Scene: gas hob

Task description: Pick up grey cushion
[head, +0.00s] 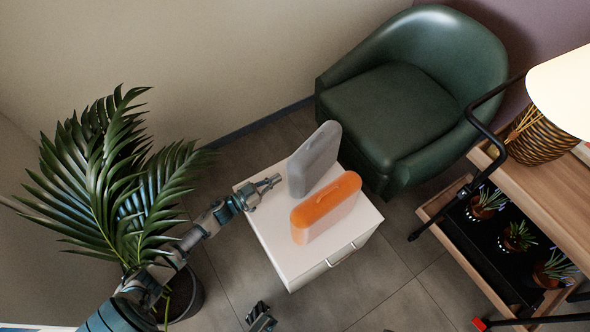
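The grey cushion (314,160) stands upright on the far part of a white cabinet top (272,232).
A similar orange cushion (325,208) stands close in front of the grey one. A green armchair (392,112) is behind right. A potted palm (117,188) is at left, near my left arm. A wooden shelf (545,190) with plants stands at right. Floor right of the cabinet is clear.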

